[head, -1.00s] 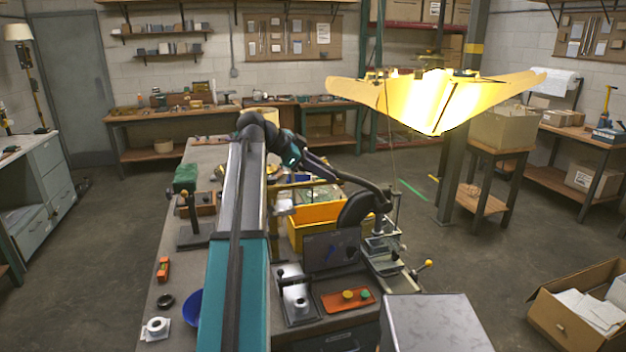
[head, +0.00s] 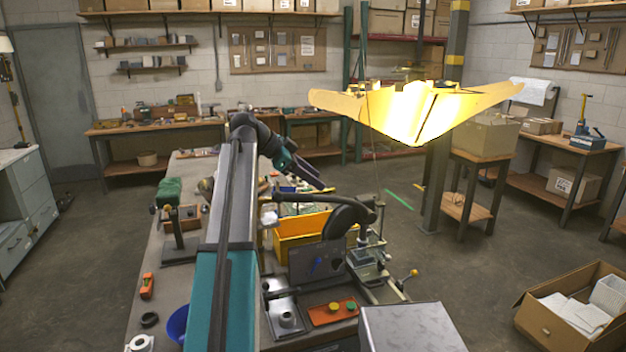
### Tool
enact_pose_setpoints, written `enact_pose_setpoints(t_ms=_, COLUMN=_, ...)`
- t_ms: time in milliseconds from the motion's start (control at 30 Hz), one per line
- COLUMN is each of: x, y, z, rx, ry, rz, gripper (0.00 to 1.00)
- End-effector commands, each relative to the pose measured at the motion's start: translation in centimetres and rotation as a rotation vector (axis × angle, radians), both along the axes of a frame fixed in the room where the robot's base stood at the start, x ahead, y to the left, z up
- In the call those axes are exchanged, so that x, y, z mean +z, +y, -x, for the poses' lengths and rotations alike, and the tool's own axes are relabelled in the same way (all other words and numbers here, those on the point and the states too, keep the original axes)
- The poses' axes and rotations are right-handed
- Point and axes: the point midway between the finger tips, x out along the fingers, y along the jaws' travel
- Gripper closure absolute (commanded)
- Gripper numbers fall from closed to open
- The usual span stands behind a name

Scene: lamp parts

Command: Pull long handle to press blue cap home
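A long lever with a yellow ball knob (head: 413,272) sticks out at the right front of a metal press-like fixture (head: 368,268) on the bench. Another upright lever with a small knob (head: 166,208) stands on a dark base at the bench's left side. I cannot tell which is the long handle. No blue cap shows clearly; only a small blue mark is seen on a dark panel. My gripper (head: 322,187) seems to be at the end of the dark and teal arm, above the bench behind the fixture, apart from both knobs. Its fingers are too small to make out.
A yellow bin (head: 300,242) stands behind the dark panel (head: 312,264). An orange plate (head: 333,311) with yellow and green buttons lies in front. A large glowing lampshade (head: 415,112) hangs above right. A grey metal box (head: 412,328) is at the front right. A blue bowl (head: 178,323) is at left.

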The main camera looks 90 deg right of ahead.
Motion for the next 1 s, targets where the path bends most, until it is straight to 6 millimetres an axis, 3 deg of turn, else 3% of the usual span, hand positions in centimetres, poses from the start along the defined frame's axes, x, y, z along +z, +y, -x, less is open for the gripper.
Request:
enact_pose_setpoints(t_ms=467, x=0.5, y=0.3, z=-0.9, rx=0.002, ry=-0.002, rz=-0.003, gripper=0.59)
enact_pose_setpoints(t_ms=1000, x=5.8, y=2.2, z=-6.6, rx=0.003, ry=-0.001, rz=0.000, gripper=0.59)
